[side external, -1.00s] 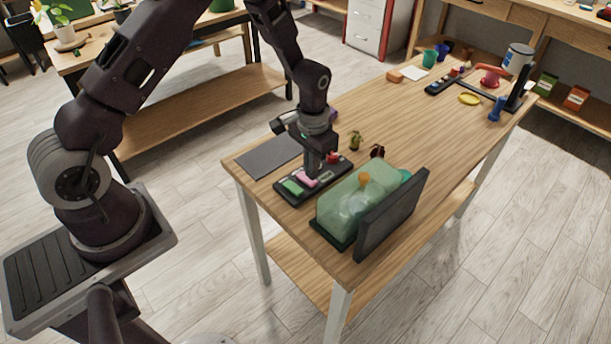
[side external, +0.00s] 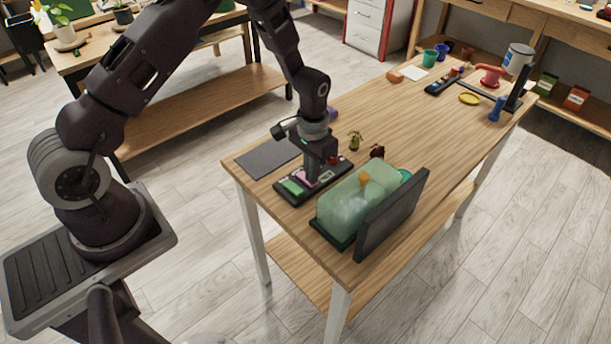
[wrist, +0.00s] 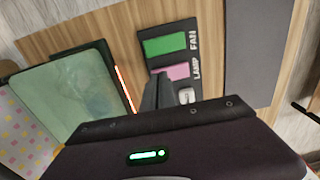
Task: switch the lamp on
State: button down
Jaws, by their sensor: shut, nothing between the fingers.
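The dark control panel (side external: 327,183) lies near the table's front corner. Its pink switch (wrist: 177,72) is beside the word LAMP, and its green switch (wrist: 164,46) is beside FAN. My gripper (side external: 310,180) is shut and empty, pointing down at the pink switch; in the wrist view its fingertips (wrist: 160,82) overlap that switch's edge. Contact looks likely, but the fingers hide part of the switch. The greenish clear cover (side external: 355,203) stands beside the panel and looks evenly pale. A bright orange-white strip (wrist: 124,88) glows along its dark frame in the wrist view.
A dark upright board (side external: 392,215) stands right of the cover. A dark grey mat (side external: 266,158) lies left of the panel. A small plant (side external: 355,140) and a dark red item (side external: 377,151) stand behind it. The middle of the wooden table (side external: 410,125) is mostly clear.

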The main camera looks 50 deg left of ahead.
jog(key=shift+f, duration=0.2)
jog(key=shift+r, duration=3.55)
jog(key=shift+r, duration=0.1)
jog(key=s+r+t, duration=0.1)
jog(key=s+r, duration=0.2)
jog(key=r, duration=0.3)
jog(key=s+d+r+t, duration=0.1)
jog(key=s+r, duration=0.2)
jog(key=r, duration=0.4)
jog(key=s+r+t, duration=0.1)
jog(key=s+r, duration=0.2)
jog(key=r, duration=0.3)
jog(key=s+r+t, duration=0.1)
jog(key=s+r, duration=0.1)
jog(key=s, duration=0.6)
jog(key=s+d+r+t, duration=0.1)
jog(key=s+r, duration=0.2)
jog(key=s, duration=0.6)
jog(key=shift+r+t, duration=0.25)
jog(key=shift+t, duration=0.05)
